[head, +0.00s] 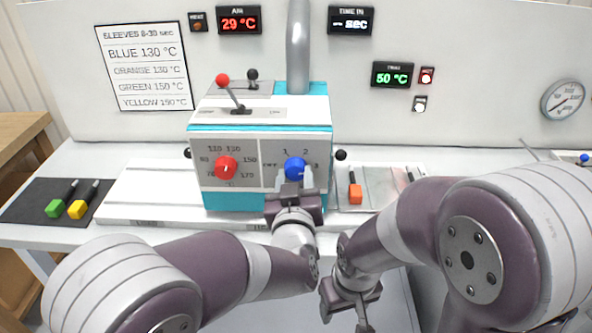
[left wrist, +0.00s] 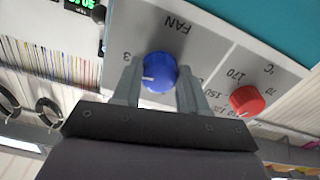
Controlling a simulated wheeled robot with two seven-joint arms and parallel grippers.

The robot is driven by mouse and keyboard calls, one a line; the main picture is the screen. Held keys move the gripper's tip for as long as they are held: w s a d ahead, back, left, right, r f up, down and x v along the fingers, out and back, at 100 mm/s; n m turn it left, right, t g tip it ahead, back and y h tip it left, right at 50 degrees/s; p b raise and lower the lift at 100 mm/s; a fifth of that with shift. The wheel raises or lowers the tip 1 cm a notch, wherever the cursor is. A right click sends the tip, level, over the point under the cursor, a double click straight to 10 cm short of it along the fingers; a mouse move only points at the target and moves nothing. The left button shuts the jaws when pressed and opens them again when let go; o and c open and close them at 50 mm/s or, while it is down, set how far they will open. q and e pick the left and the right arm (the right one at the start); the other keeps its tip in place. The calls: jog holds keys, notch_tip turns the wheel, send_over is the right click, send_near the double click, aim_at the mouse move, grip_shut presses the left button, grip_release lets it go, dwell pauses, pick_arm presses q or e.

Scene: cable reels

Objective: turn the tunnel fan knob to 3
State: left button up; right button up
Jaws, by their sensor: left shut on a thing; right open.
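The blue tunnel fan knob (head: 295,168) is on the front panel of the white and teal machine (head: 269,205), right of the red temperature knob (head: 226,167). My left gripper (head: 293,182) is shut on the blue knob, with a finger on either side. In the left wrist view, the blue knob (left wrist: 160,70) sits between the fingers (left wrist: 160,85). Its white pointer line points left, roughly to the side of the printed 3; exact alignment is unclear. The 2 is hidden there. My right gripper (head: 350,308) is open and empty, low in front of the bench.
A red-tipped lever (head: 222,81) stands on top of the machine. An orange-handled tool (head: 355,194) lies right of it. Green (head: 54,208) and yellow (head: 77,209) handled tools lie on a black mat (head: 30,203) at left. A grey pipe (head: 298,45) rises behind.

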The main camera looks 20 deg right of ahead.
pick_arm(q)
jog(key=shift+m+p, duration=0.6)
jog(key=shift+m, duration=0.4)
jog(key=shift+f, duration=0.1)
jog(key=o, duration=1.1)
jog(key=shift+c, duration=0.2)
jog(key=v, duration=1.2)
jog(key=shift+s+a+b, duration=0.2)
jog(key=shift+s+b, duration=0.15)
